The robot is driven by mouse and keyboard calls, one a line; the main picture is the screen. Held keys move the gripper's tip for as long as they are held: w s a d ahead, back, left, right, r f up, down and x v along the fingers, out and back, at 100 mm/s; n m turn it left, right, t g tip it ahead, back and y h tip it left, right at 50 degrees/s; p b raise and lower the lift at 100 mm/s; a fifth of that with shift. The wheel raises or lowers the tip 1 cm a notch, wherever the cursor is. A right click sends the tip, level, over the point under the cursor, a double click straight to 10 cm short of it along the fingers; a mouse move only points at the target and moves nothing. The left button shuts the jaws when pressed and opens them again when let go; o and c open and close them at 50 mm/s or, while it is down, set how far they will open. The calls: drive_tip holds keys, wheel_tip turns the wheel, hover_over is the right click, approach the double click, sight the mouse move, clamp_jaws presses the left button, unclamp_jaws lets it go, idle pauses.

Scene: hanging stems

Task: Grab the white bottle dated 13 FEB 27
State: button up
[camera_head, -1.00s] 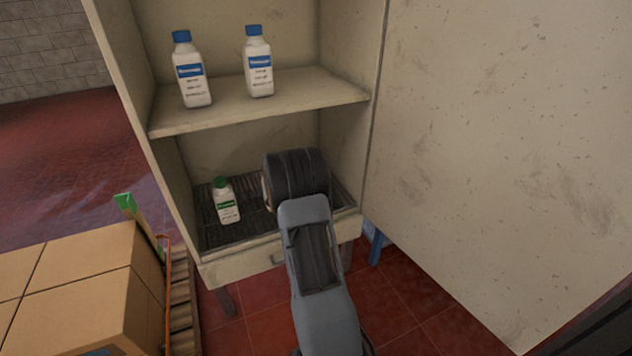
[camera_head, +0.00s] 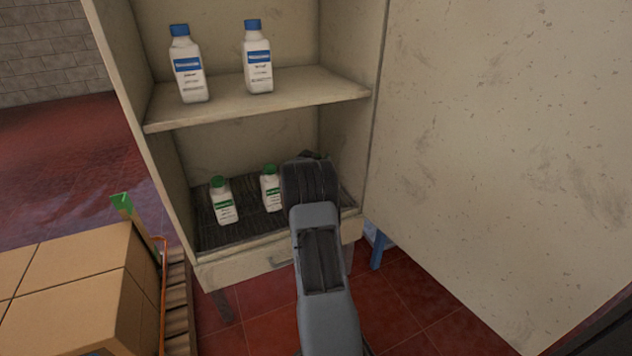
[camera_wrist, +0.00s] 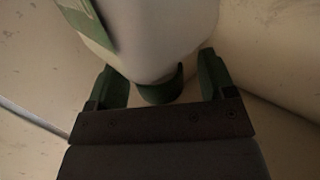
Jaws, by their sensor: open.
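Two white bottles with blue caps, the left one (camera_head: 189,65) and the right one (camera_head: 257,58), stand upright on the upper shelf. Two white bottles with green caps, the left one (camera_head: 223,202) and the right one (camera_head: 271,189), stand on the lower shelf. The label dates are too small to read. My gripper (camera_wrist: 162,78) is open in the wrist view, with a finger on either side of the green cap of a white bottle (camera_wrist: 160,35). I cannot tell whether the fingers touch it or which bottle it is. My arm hides the fingers in the head view.
The cabinet's upper shelf (camera_head: 270,104) lies above my gripper, and its side walls are close. The open door panel (camera_head: 480,150) fills the right. Cardboard boxes (camera_head: 70,290) stand at the lower left. Red tiled floor shows below.

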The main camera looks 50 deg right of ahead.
drive_tip(key=shift+c, duration=0.3)
clamp_jaws()
idle(0.4)
drive_tip(key=shift+r, duration=0.1)
